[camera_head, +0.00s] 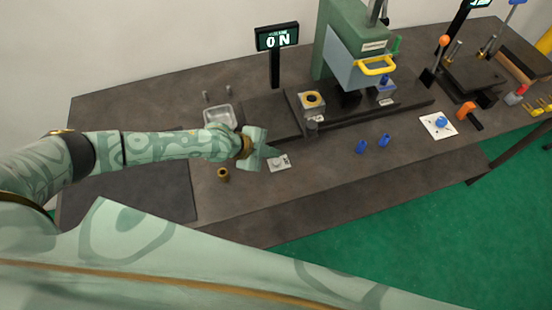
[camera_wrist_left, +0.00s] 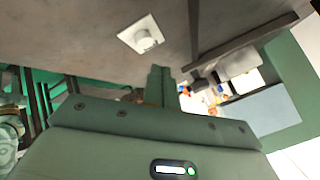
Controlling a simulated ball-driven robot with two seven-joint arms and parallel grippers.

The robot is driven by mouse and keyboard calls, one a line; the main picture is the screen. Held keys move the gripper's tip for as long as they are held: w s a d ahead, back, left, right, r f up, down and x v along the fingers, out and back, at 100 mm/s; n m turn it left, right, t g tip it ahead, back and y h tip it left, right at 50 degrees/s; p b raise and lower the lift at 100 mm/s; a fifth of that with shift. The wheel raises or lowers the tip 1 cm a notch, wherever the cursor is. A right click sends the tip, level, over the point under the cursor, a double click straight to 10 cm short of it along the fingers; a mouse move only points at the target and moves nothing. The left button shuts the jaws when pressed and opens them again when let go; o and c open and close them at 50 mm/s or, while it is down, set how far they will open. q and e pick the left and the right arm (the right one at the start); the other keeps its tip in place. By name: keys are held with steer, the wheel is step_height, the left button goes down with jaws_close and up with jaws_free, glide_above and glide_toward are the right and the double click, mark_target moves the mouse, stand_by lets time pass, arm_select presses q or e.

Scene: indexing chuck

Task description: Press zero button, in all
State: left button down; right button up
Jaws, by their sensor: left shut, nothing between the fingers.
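A small pale square plate with a round grey button (camera_head: 279,162) lies on the dark bench, near its front edge. It also shows in the left wrist view, where the button (camera_wrist_left: 145,41) appears ahead of and to the left of my fingertips. My left gripper (camera_head: 270,151) is shut and empty, just left of and above the plate. It looks apart from the button, though the exact gap is hard to judge. A dark display (camera_head: 277,38) on a post reads "0 N" below a smaller line. My right gripper is not in view.
A green press (camera_head: 340,45) with a yellow handle stands behind, on a dark rail. A metal tray (camera_head: 219,115) sits behind my left wrist and a brass ring (camera_head: 223,174) stands in front. Blue pieces (camera_head: 362,146) and a white plate with a blue knob (camera_head: 439,123) lie right.

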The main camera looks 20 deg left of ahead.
arm_select(q)
step_height(320, 180, up, 3)
steer(key=shift+r+p, duration=0.15)
steer(key=shift+p, duration=0.9)
